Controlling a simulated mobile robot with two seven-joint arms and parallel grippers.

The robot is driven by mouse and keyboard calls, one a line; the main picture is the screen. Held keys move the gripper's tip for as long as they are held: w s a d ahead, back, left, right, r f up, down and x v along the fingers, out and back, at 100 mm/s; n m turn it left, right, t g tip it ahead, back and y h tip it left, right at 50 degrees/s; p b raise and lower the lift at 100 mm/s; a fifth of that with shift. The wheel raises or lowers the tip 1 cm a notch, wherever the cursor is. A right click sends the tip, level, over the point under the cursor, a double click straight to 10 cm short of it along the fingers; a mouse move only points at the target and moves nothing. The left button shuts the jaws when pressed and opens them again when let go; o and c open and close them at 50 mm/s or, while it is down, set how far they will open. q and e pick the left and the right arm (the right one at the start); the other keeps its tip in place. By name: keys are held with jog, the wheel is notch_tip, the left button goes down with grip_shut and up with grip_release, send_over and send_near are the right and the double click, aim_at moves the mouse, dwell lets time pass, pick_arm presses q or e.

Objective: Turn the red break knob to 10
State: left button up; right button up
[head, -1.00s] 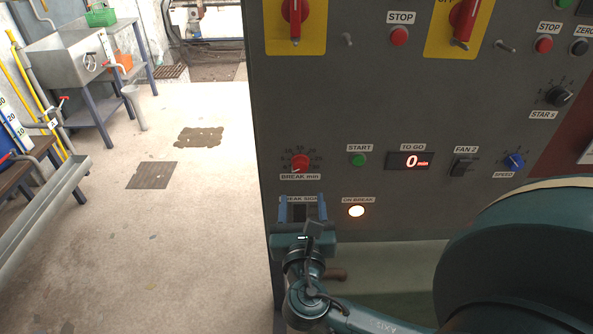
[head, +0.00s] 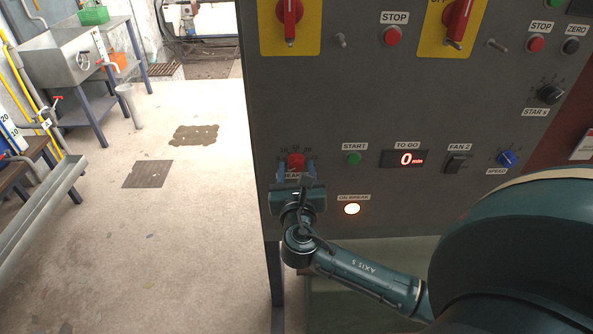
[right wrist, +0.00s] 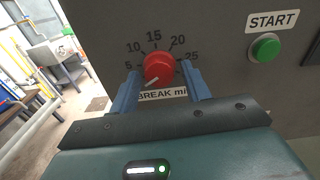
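The red break knob (head: 296,160) is on the grey panel, above its label. In the right wrist view the knob (right wrist: 158,66) has a dial marked 5, 10, 15, 20 and 25. Its white pointer line points to the lower left, below the 5. My right gripper (head: 296,168) is open in front of the knob, with one blue finger on each side of it. In the right wrist view the fingers of this gripper (right wrist: 160,72) show gaps to the knob; whether the tips reach past its face is unclear. My left gripper is not in view.
To the right of the knob are a green START button (head: 354,159), a TO GO display (head: 404,159) reading 0 and a FAN 2 switch (head: 457,163). A lit ON BREAK lamp (head: 352,209) is below. Open floor lies left of the panel.

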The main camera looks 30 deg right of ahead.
jog(key=c, duration=0.8)
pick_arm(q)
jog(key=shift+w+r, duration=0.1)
